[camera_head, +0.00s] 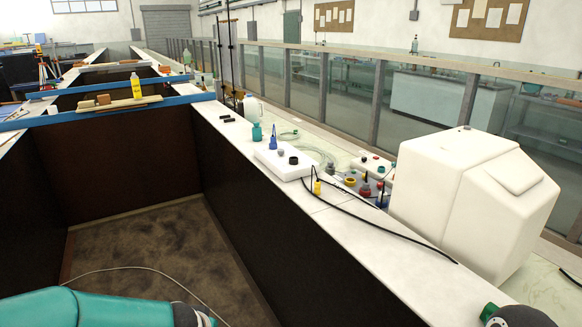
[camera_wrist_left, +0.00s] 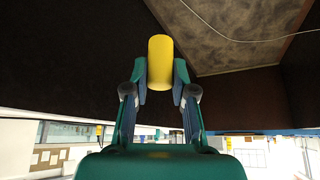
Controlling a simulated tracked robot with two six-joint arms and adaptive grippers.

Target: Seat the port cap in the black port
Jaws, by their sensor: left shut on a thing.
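In the left wrist view my left gripper (camera_wrist_left: 160,82) is shut on a yellow cylinder (camera_wrist_left: 160,50), one finger against each side. It sticks out beyond the fingertips. It may be the port cap, but I cannot tell for sure. In the head view, a white block (camera_head: 272,168) lies on the ledge. A short black round piece (camera_head: 293,160), which looks like the black port, stands on it beside a grey piece (camera_head: 281,152) and a pointed blue piece (camera_head: 273,139).
A yellow piece (camera_head: 317,187) and a black cable (camera_head: 385,228) lie on the ledge (camera_head: 345,235) near the block. Small coloured parts (camera_head: 364,188) stand to the right, before a big white housing (camera_head: 450,190). The flume's dark-walled trough is open and empty at left.

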